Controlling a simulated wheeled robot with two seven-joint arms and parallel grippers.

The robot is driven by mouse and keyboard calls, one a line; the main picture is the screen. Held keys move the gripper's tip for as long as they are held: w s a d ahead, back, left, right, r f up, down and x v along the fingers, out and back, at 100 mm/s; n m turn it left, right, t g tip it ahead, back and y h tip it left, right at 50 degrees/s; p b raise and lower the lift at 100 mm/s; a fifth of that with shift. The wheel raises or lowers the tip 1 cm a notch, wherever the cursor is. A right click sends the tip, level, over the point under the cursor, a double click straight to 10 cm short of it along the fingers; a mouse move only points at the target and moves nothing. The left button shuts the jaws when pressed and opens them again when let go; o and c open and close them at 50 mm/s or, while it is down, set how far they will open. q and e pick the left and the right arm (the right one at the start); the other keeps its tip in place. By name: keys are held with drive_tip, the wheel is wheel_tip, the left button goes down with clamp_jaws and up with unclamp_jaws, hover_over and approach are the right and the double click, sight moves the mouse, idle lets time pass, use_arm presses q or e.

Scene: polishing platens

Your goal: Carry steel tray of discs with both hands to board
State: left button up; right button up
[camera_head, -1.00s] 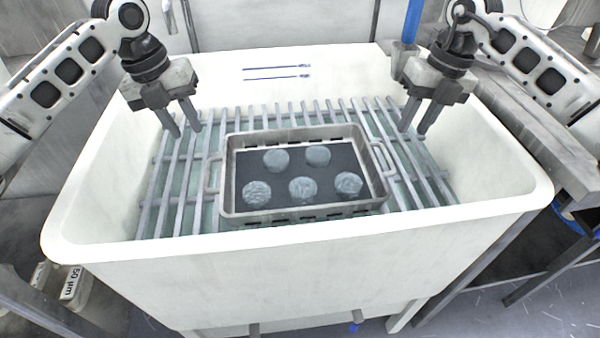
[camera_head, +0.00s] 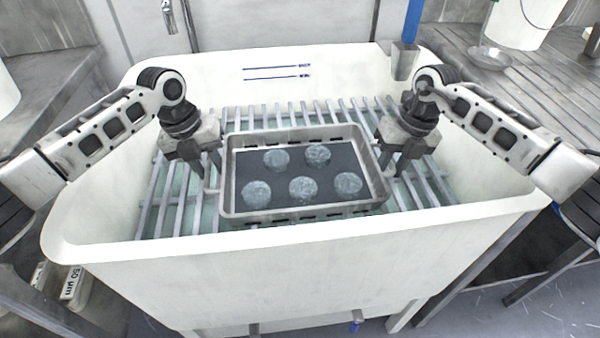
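The steel tray (camera_head: 304,215) is a grey rectangular tray with a dark lining and several round pale discs (camera_head: 301,190) in it. It rests on the slatted rack inside the white sink. My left gripper (camera_head: 211,178) points down at the tray's left end, over the left handle. My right gripper (camera_head: 391,168) points down at the tray's right end, over the right handle. The fingers and handles overlap in view, so I cannot tell whether either gripper has closed on a handle. No board can be made out.
The white sink (camera_head: 300,265) has high walls around the rack (camera_head: 180,205). A slatted metal bench (camera_head: 530,90) stands at the right, with a shallow bowl (camera_head: 490,57) and a white bucket (camera_head: 527,22). A grey counter (camera_head: 45,95) is at the left.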

use_arm(q)
clamp_jaws()
use_arm(e)
clamp_jaws()
use_arm(q)
drive_tip(key=shift+r, duration=0.1)
use_arm(e)
drive_tip(key=shift+r, duration=0.1)
idle(0.8)
use_arm(q)
drive_tip(key=shift+w+r, duration=0.1)
drive_tip(key=shift+r, duration=0.1)
use_arm(e)
drive_tip(key=shift+w+r, duration=0.1)
drive_tip(key=shift+r, duration=0.1)
